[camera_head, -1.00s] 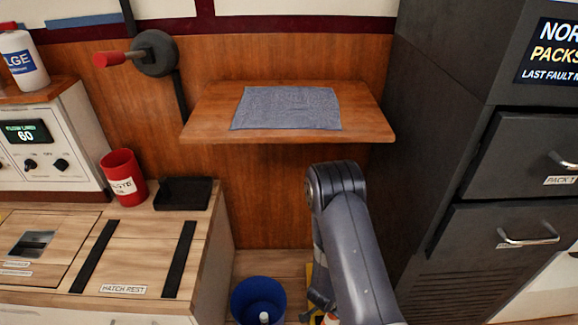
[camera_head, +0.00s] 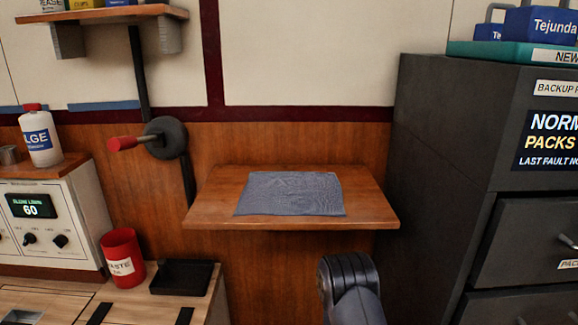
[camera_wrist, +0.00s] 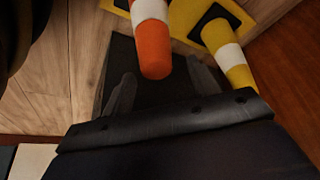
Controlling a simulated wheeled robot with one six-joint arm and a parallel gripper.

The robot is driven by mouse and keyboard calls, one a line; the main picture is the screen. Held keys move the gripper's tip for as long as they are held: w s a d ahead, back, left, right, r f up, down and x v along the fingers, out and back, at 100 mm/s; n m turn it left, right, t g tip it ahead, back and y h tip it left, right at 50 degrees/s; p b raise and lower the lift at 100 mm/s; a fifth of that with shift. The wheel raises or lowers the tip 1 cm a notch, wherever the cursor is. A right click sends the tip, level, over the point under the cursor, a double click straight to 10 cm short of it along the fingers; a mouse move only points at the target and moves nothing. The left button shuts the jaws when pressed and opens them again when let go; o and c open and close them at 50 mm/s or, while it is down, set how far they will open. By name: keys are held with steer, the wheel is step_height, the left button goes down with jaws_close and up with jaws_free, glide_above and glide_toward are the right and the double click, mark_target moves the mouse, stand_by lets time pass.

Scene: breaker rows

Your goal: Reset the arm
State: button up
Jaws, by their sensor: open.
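My arm (camera_head: 350,292) shows at the bottom of the head view, below the wooden wall shelf, with its elbow uppermost. My gripper is out of the head view. In the wrist view my gripper (camera_wrist: 157,92) is open, its two dark fingers apart and pointing at the floor area. An orange and white post (camera_wrist: 154,50) stands out between and beyond the fingers. I cannot tell whether the fingers touch it.
A yellow and white post (camera_wrist: 228,52) stands close to the right finger. The wall shelf (camera_head: 372,212) holds a grey cloth (camera_head: 290,193). A dark cabinet (camera_head: 440,150) is at right. A red-handled lever (camera_head: 122,143), red cup (camera_head: 122,258) and black tray (camera_head: 183,277) are at left.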

steer(key=a+p+v, duration=0.1)
steer(key=p+v, duration=0.4)
steer(key=v, duration=0.4)
steer(key=s+b+x, duration=0.1)
steer(key=b+x, duration=0.6)
steer(key=x, duration=0.6)
step_height(320, 180, up, 12)
steer(key=p, duration=0.7)
step_height(320, 180, up, 33)
steer(key=n+t+y+p, duration=0.1)
steer(key=n+p, duration=0.8)
steer(key=p, duration=2)
steer(key=shift+w+a+y, duration=0.35)
steer(key=shift+a+y, duration=0.05)
steer(key=shift+y, duration=0.7)
